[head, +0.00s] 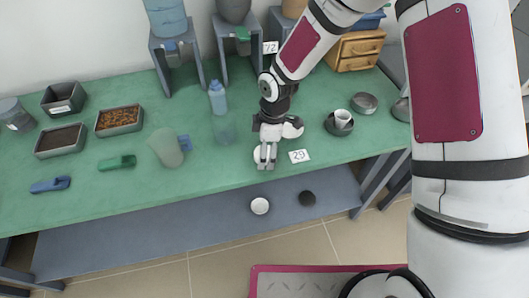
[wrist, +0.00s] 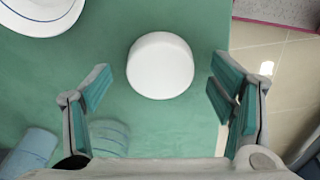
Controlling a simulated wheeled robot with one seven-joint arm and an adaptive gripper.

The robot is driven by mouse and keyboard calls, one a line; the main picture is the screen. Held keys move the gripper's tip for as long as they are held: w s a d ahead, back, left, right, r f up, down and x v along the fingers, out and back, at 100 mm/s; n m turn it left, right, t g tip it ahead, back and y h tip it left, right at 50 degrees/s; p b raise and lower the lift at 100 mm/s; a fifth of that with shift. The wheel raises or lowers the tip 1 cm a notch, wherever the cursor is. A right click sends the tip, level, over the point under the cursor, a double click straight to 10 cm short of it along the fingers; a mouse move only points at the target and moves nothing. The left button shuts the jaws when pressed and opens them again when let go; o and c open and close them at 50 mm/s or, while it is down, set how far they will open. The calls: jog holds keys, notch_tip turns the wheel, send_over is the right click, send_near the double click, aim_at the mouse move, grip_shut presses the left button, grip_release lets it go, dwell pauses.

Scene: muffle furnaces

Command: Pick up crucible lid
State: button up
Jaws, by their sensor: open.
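The white round piece that looks like the crucible lid (wrist: 160,66) lies on the green bench top near its front edge. In the wrist view it sits between my fingertips, with a gap on each side. How high the fingertips are above the bench cannot be told.
A white dish (wrist: 40,14) lies nearby, partly out of frame. A clear glass (wrist: 108,138) and a blue bottle (head: 217,98) stand left of my gripper. A white cup (head: 342,118) sits in a dark dish. The front edge is close.

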jog(key=shift+c, duration=0.6)
jog(key=c, duration=0.8)
jog(key=shift+r, duration=0.15)
